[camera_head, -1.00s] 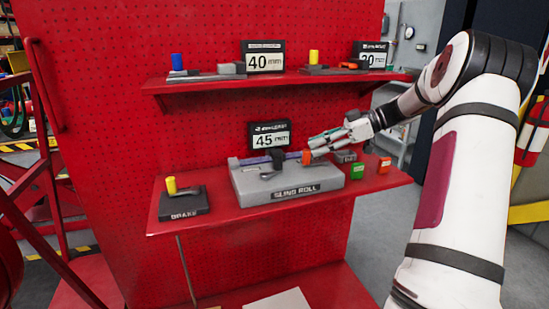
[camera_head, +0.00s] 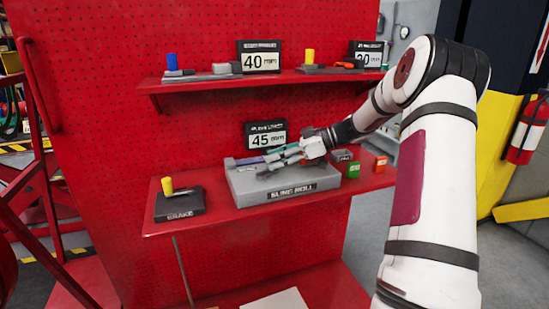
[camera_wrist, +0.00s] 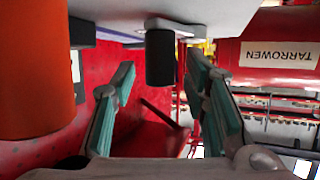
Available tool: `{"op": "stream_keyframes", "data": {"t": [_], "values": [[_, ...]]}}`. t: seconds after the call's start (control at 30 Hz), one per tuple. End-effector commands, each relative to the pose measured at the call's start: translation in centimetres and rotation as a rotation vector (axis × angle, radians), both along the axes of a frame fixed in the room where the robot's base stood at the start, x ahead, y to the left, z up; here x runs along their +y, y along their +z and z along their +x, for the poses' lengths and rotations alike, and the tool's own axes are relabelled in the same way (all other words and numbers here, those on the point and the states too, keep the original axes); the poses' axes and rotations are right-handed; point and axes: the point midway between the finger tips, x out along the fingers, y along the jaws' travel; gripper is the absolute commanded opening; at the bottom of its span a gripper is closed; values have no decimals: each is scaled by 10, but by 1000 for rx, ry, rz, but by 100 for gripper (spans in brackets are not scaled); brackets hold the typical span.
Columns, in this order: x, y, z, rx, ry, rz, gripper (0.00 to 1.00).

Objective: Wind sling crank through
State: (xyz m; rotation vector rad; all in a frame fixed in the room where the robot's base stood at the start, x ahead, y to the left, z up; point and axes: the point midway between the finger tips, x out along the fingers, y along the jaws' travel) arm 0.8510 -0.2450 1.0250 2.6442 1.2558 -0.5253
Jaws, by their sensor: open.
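The grey sling roll unit (camera_head: 285,197) sits on the red lower shelf, with a purple strip (camera_head: 249,160) along its back. My gripper (camera_head: 272,160) reaches over its top from the right and hides much of it. In the wrist view, which looks upside down, my gripper (camera_wrist: 160,60) is open with teal-padded fingers. A black upright knob (camera_wrist: 160,57), apparently the crank's handle, appears between the fingertips; contact cannot be told. A large orange cylinder (camera_wrist: 32,70) stands close beside the left finger in that view.
A brake unit (camera_head: 180,208) with a yellow knob stands left on the lower shelf (camera_head: 225,220). A green block (camera_head: 354,170), an orange block (camera_head: 381,163) and a dark block (camera_head: 342,155) stand right. A 45 mm sign (camera_head: 265,136) is behind; the upper shelf (camera_head: 270,79) is above.

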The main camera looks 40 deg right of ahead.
Motion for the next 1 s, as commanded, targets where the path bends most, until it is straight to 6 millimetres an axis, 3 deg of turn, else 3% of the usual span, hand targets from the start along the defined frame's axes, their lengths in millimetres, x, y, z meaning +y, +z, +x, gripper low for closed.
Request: {"op": "stream_keyframes", "data": {"t": [0.4,0.57,0.6,1.0], "values": [[5,-3,4,0,-1,0,39],[5,-3,4,0,-1,0,2],[5,-3,4,0,-1,0,0],[5,-4,2,1,-42,-1,0]]}}
